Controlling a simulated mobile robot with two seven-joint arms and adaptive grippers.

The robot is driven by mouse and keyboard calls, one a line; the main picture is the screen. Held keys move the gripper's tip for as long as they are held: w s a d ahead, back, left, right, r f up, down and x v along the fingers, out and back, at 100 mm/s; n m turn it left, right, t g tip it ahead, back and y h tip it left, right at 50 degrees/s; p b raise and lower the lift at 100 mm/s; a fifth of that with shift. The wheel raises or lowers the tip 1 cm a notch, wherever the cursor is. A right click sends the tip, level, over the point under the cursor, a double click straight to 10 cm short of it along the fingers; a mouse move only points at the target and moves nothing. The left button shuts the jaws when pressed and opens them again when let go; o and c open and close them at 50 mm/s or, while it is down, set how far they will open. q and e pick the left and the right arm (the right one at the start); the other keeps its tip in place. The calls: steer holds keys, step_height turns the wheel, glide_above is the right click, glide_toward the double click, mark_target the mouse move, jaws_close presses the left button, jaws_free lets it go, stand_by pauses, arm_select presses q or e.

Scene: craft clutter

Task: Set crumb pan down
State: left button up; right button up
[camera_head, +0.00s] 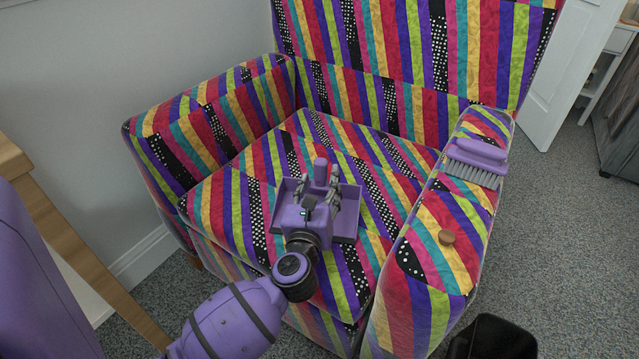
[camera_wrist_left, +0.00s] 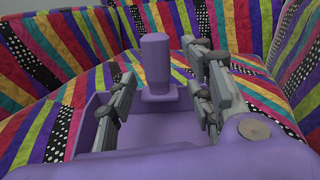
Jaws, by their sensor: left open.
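The purple crumb pan (camera_head: 346,227) rests on the seat of the striped armchair (camera_head: 395,90). My left gripper (camera_head: 318,188) is over the pan, with its body hiding the pan's middle. Its fingers are open, one on each side of the pan's upright handle. In the left wrist view the purple handle (camera_wrist_left: 157,62) stands between the spread fingers (camera_wrist_left: 163,88), with a gap on both sides. The pan's wall (camera_wrist_left: 88,112) shows beside the left finger. My right gripper is not in view.
A purple brush (camera_head: 474,158) with grey bristles lies on the right armrest. A black bin (camera_head: 490,338) stands at the lower right. A wooden edge (camera_head: 70,245) is at the left. The seat around the pan is clear.

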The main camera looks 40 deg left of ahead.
arm_select(q)
steer(key=p+v, duration=0.1)
steer(key=v, duration=1)
steer(key=shift+s+p, duration=0.2)
steer(key=shift+p, duration=0.15)
steer(key=shift+d, duration=0.1)
steer(key=shift+s+f, duration=0.1)
steer(key=shift+f, duration=0.05)
